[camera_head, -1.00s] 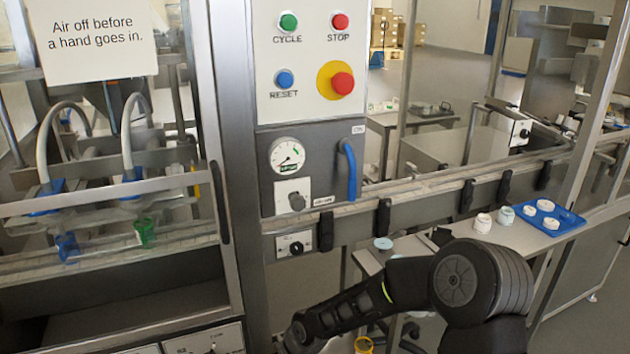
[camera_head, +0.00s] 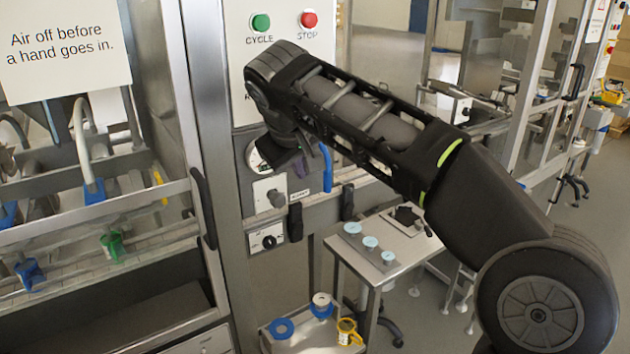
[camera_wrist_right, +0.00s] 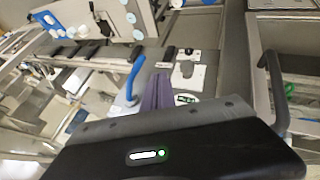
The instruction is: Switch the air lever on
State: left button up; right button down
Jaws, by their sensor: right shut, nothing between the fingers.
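The air lever is a blue handle (camera_head: 327,167) on the grey panel below the button plate. It points down, and its upper end is hidden behind my right arm in the head view. It also shows in the right wrist view (camera_wrist_right: 135,76). My right gripper (camera_head: 292,161) is in front of the panel, over the pressure gauge (camera_head: 256,157) and left of the lever. In the wrist view its closed fingers (camera_wrist_right: 158,91) are close beside the lever, with nothing between them. I cannot tell whether they touch it. My left gripper is not in view.
Green CYCLE (camera_head: 261,22) and red STOP (camera_head: 309,19) buttons are above. A guarded machine bay with hoses lies left. A small table (camera_head: 347,255) with pale blue-topped cups stands below right.

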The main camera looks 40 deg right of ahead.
jog(key=w+d+f, duration=0.1)
jog(key=d+f, duration=0.1)
jog(key=w+d+f+p, duration=0.1)
jog(key=w+d+f, duration=0.1)
jog(key=d+f, duration=0.1)
jog(key=w+d+f+p, duration=0.1)
jog(key=w+d+f, duration=0.1)
jog(key=d+f, duration=0.1)
jog(key=shift+w, duration=0.15)
dwell(0.5)
jog(key=shift+f, duration=0.1)
